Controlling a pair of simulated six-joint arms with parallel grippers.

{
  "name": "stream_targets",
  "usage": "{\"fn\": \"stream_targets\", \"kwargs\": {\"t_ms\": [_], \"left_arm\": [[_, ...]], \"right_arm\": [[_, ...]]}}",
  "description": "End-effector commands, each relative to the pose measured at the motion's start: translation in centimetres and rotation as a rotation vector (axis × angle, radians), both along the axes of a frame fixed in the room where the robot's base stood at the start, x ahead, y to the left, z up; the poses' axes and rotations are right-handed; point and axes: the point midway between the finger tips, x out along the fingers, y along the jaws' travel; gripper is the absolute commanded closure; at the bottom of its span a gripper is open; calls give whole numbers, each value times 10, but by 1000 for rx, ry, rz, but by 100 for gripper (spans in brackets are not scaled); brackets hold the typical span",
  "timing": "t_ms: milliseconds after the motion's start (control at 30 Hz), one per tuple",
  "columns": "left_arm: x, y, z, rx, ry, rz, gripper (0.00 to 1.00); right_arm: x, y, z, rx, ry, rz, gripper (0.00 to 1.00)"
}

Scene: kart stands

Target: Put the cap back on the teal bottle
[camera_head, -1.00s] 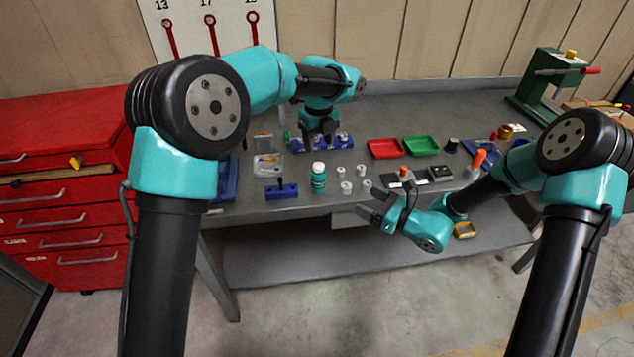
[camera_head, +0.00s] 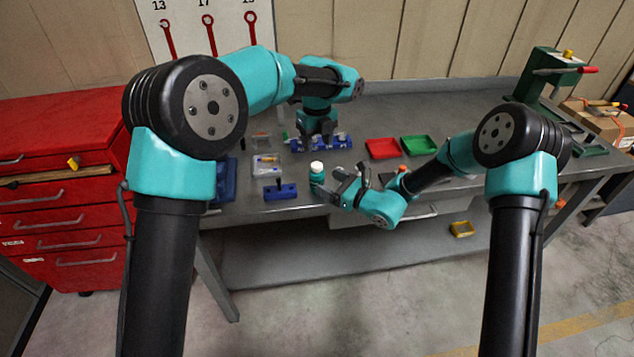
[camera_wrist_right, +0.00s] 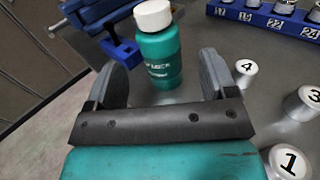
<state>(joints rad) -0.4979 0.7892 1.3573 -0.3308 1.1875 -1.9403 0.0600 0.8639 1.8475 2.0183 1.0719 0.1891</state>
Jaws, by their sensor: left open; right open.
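The teal bottle (camera_head: 317,175) stands upright near the front edge of the bench, with a white cap (camera_head: 317,166) on its top. In the right wrist view the bottle (camera_wrist_right: 160,62) and its cap (camera_wrist_right: 153,15) show between and just beyond my right gripper's fingers (camera_wrist_right: 160,75). I cannot tell how tightly the cap sits. My right gripper (camera_head: 338,183) is open and empty, just right of the bottle. My left gripper (camera_head: 317,141) is open, farther back over a blue socket rail (camera_head: 341,143); whether its fingers touch the rail is unclear.
Red (camera_head: 381,148) and green (camera_head: 419,145) trays lie farther right.

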Motion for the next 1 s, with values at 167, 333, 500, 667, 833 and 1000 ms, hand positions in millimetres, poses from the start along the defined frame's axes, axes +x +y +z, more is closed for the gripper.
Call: {"fn": "stream_targets", "kwargs": {"t_ms": [167,333,500,667,833,1000], "left_arm": [[0,0,0,0,0,0,46],[0,0,0,0,0,0,46],[0,0,0,0,0,0,46],[0,0,0,0,0,0,46],[0,0,0,0,0,0,46],[0,0,0,0,0,0,46]], "right_arm": [[16,23,0,0,-1,2,22],[26,36,0,-1,1,0,22],[29,41,0,0,1,0,22],[30,41,0,-1,1,0,22],[30,41,0,0,0,0,32],[29,40,0,-1,1,0,49]]}}
